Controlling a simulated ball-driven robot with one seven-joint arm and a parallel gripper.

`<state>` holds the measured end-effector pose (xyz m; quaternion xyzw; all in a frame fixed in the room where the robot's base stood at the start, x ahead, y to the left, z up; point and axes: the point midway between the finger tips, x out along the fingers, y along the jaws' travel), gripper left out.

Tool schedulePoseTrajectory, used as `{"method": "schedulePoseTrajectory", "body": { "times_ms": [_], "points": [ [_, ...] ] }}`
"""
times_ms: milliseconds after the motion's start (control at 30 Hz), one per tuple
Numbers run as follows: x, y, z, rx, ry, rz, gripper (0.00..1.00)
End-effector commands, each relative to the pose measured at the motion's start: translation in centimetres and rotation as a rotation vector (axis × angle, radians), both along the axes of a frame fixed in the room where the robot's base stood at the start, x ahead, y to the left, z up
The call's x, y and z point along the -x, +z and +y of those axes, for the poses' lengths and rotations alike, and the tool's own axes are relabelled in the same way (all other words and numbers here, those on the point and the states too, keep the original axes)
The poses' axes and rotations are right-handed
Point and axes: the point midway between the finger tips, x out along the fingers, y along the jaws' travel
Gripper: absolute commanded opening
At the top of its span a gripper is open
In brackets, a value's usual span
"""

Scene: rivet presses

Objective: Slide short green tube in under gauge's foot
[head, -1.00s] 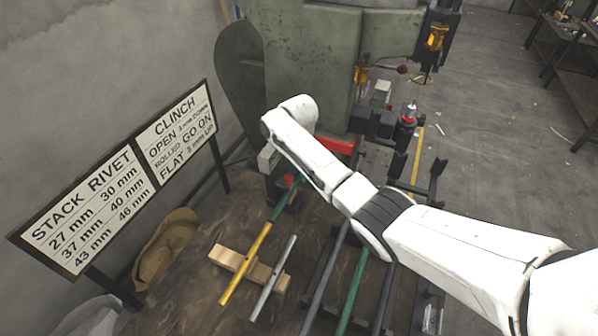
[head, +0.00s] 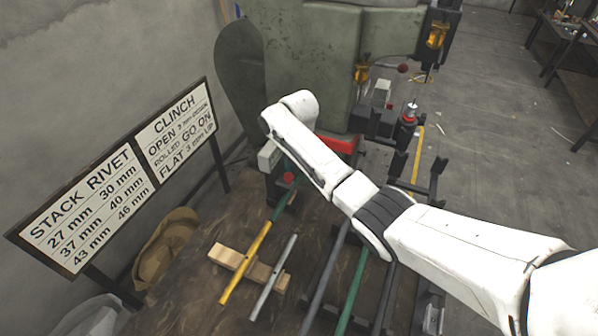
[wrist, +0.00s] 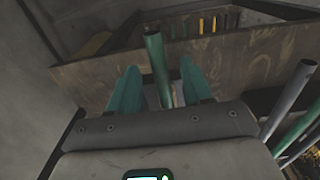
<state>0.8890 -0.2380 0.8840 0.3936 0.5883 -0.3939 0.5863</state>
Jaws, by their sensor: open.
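In the wrist view my gripper (wrist: 159,75) is open, with one teal finger on each side of a green tube (wrist: 155,58). The tube's open end points up in that picture. I cannot tell whether either finger touches it. In the head view a short green length (head: 283,205) meets the upper end of a yellow tube (head: 245,264), below a dark fixture with a red knob (head: 289,178), which may be the gauge. My arm covers part of that fixture. The gauge's foot cannot be made out, and my fingers are not clear in the head view.
A wooden block (head: 228,257) lies under the yellow tube and a grey rod (head: 273,278). A long green tube (head: 352,290) and dark rods lie to the right. The green press (head: 315,60) stands behind. A sign board (head: 85,212) stands at left.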

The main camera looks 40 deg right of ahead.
Motion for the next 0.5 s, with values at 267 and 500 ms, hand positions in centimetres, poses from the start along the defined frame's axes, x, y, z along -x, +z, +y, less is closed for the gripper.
{"method": "schedulePoseTrajectory", "body": {
  "times_ms": [267, 500],
  "points": [
    [-0.1, 5.3, 0.0, 0.001, 0.000, -0.006, 0.49],
    [-0.1, 8.6, 0.0, 0.000, 0.000, -0.002, 0.49]
  ]
}}
